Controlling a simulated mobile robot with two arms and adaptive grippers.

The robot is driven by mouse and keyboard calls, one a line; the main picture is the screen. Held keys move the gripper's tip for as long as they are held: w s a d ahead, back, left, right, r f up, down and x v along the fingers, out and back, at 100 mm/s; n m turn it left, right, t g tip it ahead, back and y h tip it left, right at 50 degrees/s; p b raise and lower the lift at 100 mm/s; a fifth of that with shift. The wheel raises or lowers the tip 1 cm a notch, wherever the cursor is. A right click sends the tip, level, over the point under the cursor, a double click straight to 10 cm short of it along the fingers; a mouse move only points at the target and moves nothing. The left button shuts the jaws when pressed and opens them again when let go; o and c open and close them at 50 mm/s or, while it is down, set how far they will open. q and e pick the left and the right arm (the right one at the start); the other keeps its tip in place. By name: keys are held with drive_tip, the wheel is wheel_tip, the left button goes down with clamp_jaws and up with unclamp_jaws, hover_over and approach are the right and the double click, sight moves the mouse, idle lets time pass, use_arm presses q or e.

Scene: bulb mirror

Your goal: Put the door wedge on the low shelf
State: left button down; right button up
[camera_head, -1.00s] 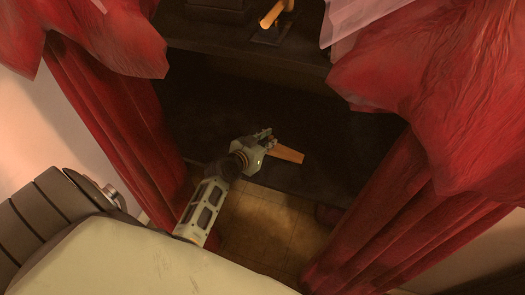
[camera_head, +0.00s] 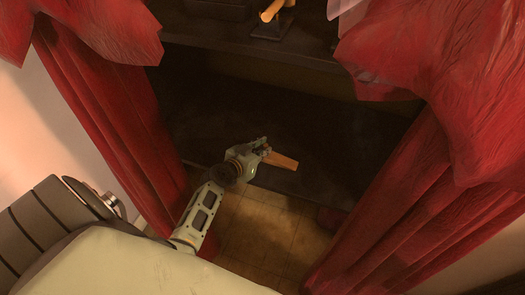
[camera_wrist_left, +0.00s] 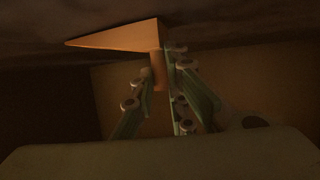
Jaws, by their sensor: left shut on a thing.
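The door wedge (camera_head: 281,160) is an orange-brown tapered block in the head view, at the front edge of the dark low shelf (camera_head: 230,110). I cannot tell whether the wedge touches the shelf. My right gripper is not in view.
Red curtains hang left (camera_head: 100,95) and right (camera_head: 415,190) of the shelf. A higher dark ledge (camera_head: 220,38) behind carries an orange object on a dark base (camera_head: 272,18). The low shelf's surface looks clear. Tiled floor (camera_head: 260,235) lies in front.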

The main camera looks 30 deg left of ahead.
use_arm(q)
drive_tip(key=shift+f, duration=0.15)
drive_tip(key=c, duration=1.7)
unclamp_jaws()
drive_tip(key=shift+c, duration=0.2)
